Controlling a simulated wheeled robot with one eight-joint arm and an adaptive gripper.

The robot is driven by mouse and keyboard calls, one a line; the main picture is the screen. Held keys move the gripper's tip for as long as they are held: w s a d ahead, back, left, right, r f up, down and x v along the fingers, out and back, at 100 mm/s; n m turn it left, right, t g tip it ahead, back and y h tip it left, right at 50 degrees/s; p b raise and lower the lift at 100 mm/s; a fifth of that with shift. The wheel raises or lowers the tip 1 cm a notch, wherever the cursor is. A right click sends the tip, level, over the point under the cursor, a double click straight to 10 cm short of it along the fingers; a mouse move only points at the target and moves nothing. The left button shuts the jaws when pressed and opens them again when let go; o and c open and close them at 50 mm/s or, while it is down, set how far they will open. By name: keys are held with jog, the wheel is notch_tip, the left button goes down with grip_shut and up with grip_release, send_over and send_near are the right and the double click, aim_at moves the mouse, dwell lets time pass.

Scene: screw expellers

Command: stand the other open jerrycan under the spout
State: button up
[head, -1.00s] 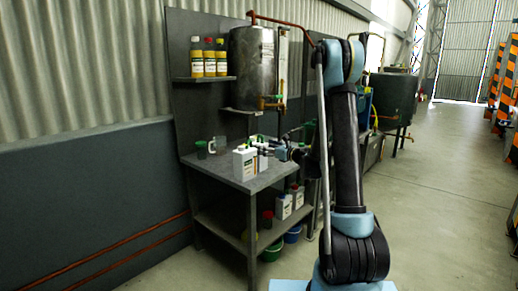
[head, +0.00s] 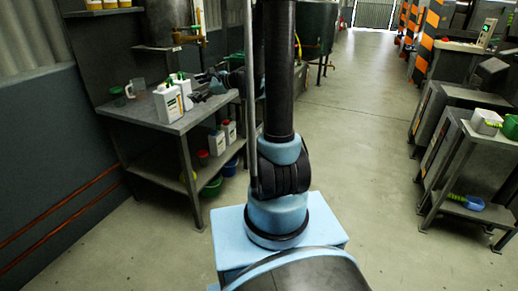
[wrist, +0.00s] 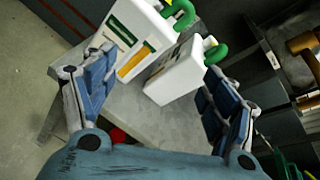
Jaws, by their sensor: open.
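Two white jerrycans stand close together on the grey bench. The front one (head: 168,102) has a green and yellow label, and shows in the wrist view (wrist: 133,38). The second (head: 184,92) is just behind it, plain-sided in the wrist view (wrist: 176,73). Both show green loops at the top; I cannot tell which is open. My gripper (wrist: 155,68) is open, its fingers spread to either side of the plain-sided can, holding nothing. It also shows in the head view (head: 198,93). The brass spout (head: 182,38) is under the metal tank (head: 168,20), above and behind the cans.
A clear jug (head: 138,88) and a green cup (head: 117,93) stand at the bench's back left. More white containers (head: 216,144) and coloured bowls (head: 210,186) are below the bench. A side table (head: 478,150) is at right. The floor between is clear.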

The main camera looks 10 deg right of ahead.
jog(key=s+d+f+n+g+h, duration=0.2)
jog(key=s+d+n, duration=0.4)
jog(key=s, duration=0.6)
jog(key=s+d+f+n+g+h, duration=0.1)
jog(key=s+d+f+n+h, duration=0.4)
jog(key=s, duration=0.7)
jog(key=s+d+f+n+g+h, duration=0.2)
jog(key=s+d+n+h, duration=0.3)
jog(key=s, duration=0.7)
jog(key=d+f+n, duration=0.1)
jog(key=d+n, duration=0.1)
jog(key=shift+s+d+f+n+g, duration=0.3)
jog(key=shift+s+d+f, duration=0.05)
jog(key=shift+s, duration=0.05)
jog(key=shift+s+d+f, duration=0.1)
jog(key=shift+s+d, duration=0.2)
jog(key=shift+c, duration=1.2)
jog(key=m+t+y, duration=0.9)
jog(key=m+y, duration=0.5)
jog(key=m, duration=1.2)
send_near(177, 80)
jog(key=x, duration=1)
jog(key=shift+w+d+f, duration=0.1)
jog(key=shift+w+f, duration=0.15)
jog(key=shift+f, duration=0.05)
grip_shut()
